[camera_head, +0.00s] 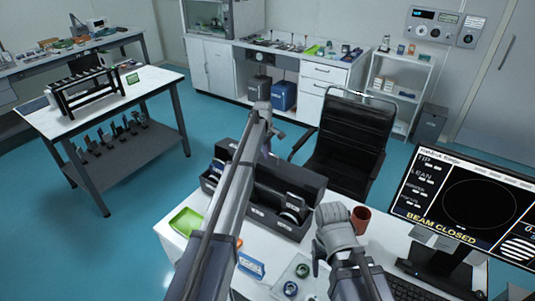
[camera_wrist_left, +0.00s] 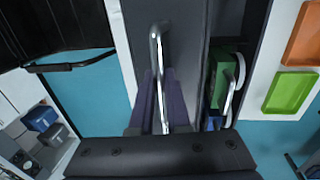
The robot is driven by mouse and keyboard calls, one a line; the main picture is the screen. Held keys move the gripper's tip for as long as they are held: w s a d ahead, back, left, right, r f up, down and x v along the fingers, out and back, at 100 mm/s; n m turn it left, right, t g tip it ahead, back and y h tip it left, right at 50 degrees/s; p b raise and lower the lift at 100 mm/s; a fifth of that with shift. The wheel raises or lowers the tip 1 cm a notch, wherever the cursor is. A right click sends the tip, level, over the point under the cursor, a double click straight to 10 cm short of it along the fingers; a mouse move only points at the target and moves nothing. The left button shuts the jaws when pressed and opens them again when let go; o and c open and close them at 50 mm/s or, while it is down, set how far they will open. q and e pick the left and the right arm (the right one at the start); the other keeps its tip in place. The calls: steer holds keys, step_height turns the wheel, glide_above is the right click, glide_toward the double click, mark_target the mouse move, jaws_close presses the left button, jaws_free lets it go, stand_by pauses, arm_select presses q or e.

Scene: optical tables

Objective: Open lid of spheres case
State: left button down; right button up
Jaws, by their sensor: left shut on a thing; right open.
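The spheres case is a long dark box on the white desk, its front wall (camera_head: 270,220) carrying small white labels. My left arm crosses in front of it and hides its middle. My left gripper (camera_head: 266,138) is above the case; in the left wrist view its fingers (camera_wrist_left: 160,100) are shut on a silver bar handle (camera_wrist_left: 156,48) on a dark grey panel (camera_wrist_left: 190,45), apparently the lid. How far the lid is raised I cannot tell. Round silver-rimmed pieces (camera_head: 290,216) show inside the case. My right gripper (camera_head: 335,228) is open and empty, right of the case.
A green tray (camera_head: 186,221) lies left of the case. A brown mug (camera_head: 361,217), a monitor (camera_head: 460,205) and a keyboard (camera_head: 408,288) are to the right. Small ringed parts (camera_head: 291,288) lie in front. A black chair (camera_head: 345,140) stands close behind the desk.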

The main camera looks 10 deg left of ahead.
arm_select(q)
steer(key=shift+w, duration=0.1)
steer(key=c, duration=0.9)
jaws_free()
steer(key=shift+r, duration=0.15)
steer(key=r+p, duration=0.5)
steer(key=s+r+p, duration=0.1)
steer(key=r+p, duration=0.1)
steer(key=shift+s+a+r+p, duration=0.1)
steer(key=shift+a+r+p, duration=0.05)
steer(key=shift+r+p, duration=0.2)
steer(key=shift+f, duration=0.15)
